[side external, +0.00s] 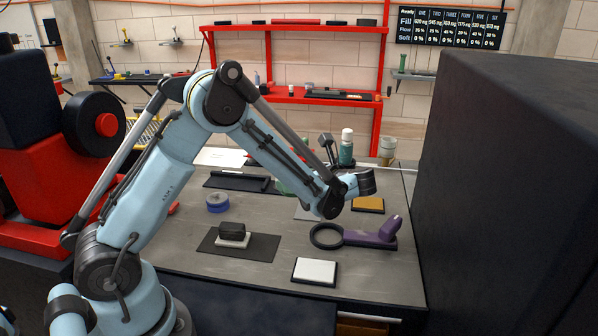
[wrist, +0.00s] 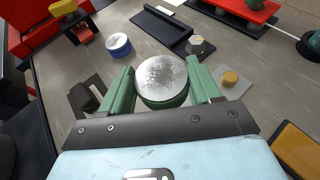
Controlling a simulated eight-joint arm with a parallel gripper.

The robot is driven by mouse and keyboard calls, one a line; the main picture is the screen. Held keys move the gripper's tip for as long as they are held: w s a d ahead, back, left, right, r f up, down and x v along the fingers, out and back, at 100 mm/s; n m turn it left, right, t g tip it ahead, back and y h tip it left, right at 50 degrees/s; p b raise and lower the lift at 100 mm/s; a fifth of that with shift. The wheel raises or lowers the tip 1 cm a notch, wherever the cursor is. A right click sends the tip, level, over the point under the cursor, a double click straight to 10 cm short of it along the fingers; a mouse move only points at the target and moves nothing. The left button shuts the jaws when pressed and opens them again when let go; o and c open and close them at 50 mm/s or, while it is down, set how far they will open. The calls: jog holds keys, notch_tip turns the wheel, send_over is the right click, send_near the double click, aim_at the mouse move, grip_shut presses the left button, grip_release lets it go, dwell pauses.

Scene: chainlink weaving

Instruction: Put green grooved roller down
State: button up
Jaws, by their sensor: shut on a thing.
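The green grooved roller (wrist: 162,82) is in the wrist view, its round grey metallic end facing the camera and a strip of green side showing below. My gripper (wrist: 162,84) has its two green fingers closed on either side of it. The far end of the roller is hidden, so I cannot tell whether it touches the table. In the side view my forearm covers most of the gripper; a bit of green (side external: 282,188) shows behind it, and I cannot tell whether it is roller or finger.
The grey table (side external: 190,250) holds a blue roller (side external: 217,202), a dark block (side external: 233,231) on a mat, a white pad (side external: 314,271), a purple ring-ended tool (side external: 370,237) and an orange pad (side external: 368,204). A dark tray (wrist: 160,27) lies beyond the gripper. A large dark box (side external: 510,200) stands at right.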

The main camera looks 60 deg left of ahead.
send_over(282, 207)
notch_tip(282, 207, down, 4)
jog(key=shift+f, duration=2.25)
jog(key=o, duration=1.3)
jog(key=shift+f, duration=0.15)
